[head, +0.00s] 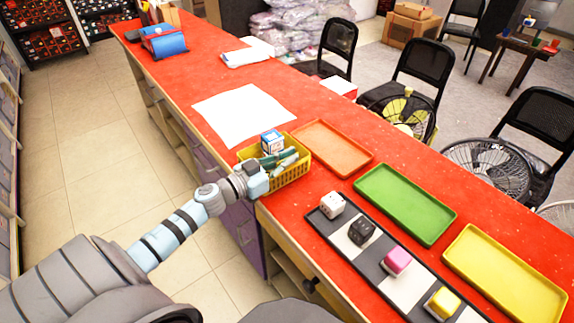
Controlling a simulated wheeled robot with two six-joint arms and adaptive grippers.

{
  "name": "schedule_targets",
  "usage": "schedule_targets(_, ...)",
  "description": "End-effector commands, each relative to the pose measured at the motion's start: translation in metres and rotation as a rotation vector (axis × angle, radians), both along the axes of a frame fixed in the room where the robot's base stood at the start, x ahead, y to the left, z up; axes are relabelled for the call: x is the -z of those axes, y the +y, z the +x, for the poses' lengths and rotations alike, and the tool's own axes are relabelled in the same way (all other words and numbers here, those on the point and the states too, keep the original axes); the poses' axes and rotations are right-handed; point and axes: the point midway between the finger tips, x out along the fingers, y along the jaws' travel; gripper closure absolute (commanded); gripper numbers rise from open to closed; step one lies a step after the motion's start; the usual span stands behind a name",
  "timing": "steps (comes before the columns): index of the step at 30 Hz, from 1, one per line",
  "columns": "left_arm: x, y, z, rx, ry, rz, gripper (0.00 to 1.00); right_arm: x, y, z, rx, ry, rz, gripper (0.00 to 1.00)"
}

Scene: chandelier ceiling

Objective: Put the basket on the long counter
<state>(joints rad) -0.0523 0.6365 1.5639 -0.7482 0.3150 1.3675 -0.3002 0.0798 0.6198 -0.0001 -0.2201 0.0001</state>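The yellow basket (296,172) is at the near left edge of the long red counter (330,113). It holds a small blue and white box (272,142) and some green and pale items. My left gripper (256,177) is at the basket's near left side, against or just over its wall. Its fingertips are hard to make out, so I cannot tell if they are closed on the wall. I cannot tell whether the basket's base rests fully on the counter. My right gripper is not in view.
Orange (333,147), green (405,203) and yellow (505,275) trays lie right of the basket. A dark strip tray (340,244) with several cubes lies along the near edge. A white sheet (243,114) lies behind the basket. Chairs and fans stand beyond the counter.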

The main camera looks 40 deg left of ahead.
Motion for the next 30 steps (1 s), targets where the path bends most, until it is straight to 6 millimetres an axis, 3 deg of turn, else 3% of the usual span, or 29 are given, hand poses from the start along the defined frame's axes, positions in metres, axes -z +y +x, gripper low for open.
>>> schedule_targets(6, 0.0, 0.0, 0.0, 0.0, 0.0, 0.0, 1.0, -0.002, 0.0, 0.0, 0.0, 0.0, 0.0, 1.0)
schedule_targets(11, 0.0, 0.0, 0.0, 0.0, 0.001, -0.001, 0.75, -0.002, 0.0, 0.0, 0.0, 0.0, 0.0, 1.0)
schedule_targets(22, -0.004, 0.0, -0.001, 0.0, 0.001, 0.001, 0.75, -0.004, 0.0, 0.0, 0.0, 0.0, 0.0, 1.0)
schedule_targets(30, -0.001, 0.009, -0.031, 0.003, 0.005, 0.001, 0.75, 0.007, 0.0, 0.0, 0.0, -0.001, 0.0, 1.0)
